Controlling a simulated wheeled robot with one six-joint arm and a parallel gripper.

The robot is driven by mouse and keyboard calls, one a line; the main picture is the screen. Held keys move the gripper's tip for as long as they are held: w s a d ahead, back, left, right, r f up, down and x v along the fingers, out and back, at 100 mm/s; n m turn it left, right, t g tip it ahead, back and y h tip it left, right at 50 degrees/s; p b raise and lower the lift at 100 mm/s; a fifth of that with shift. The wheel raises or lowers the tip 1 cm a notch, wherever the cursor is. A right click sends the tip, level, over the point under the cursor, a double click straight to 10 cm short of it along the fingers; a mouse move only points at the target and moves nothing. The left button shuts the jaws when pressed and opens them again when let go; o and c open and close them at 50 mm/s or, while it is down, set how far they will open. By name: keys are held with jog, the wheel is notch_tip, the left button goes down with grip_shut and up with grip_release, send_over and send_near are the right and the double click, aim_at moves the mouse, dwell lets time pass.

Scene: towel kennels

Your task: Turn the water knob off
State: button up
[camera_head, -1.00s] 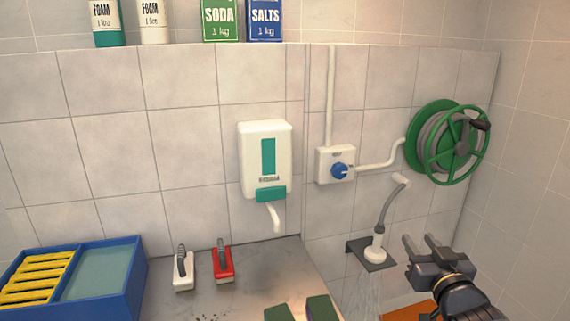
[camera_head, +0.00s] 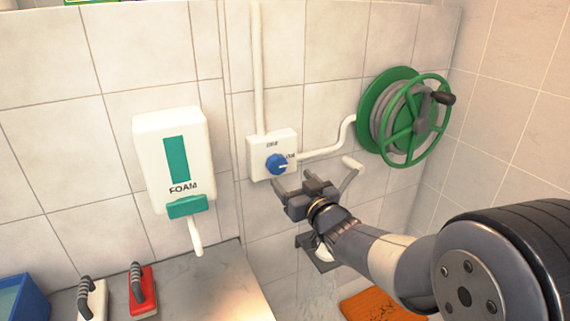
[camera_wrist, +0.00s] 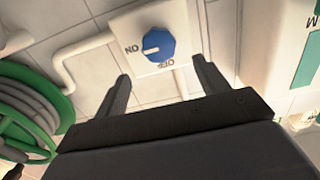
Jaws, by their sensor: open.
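The blue water knob (camera_head: 277,164) sits on a white wall box (camera_head: 258,150) marked OFF above and ON at the right. Its white pointer faces ON. The knob also shows in the wrist view (camera_wrist: 158,44), upside down, with the pointer towards ON. My gripper (camera_head: 293,184) is open and empty, just below and in front of the box. In the wrist view its two fingers (camera_wrist: 161,75) stand apart, with the knob beyond and roughly between their tips, not touching in that view. The spray head (camera_head: 322,254) is partly hidden by my gripper; faint water streaks fall beneath it.
A green hose reel (camera_head: 405,115) is right of the box, joined by a white pipe (camera_head: 330,150). A foam dispenser (camera_head: 172,160) hangs at the left. Brushes (camera_head: 142,290) lie on the counter below. An orange mat (camera_head: 385,305) is at the bottom.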

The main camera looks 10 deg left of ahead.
aim_at(279, 165)
jog(key=p+x, duration=0.2)
jog(key=x, duration=0.6)
jog(key=shift+w+a, duration=0.1)
jog(key=shift+w, duration=0.05)
jog(key=shift+c, duration=0.5)
jog(key=c, duration=0.9)
jog(key=shift+o, duration=0.2)
jog(key=shift+f, duration=0.1)
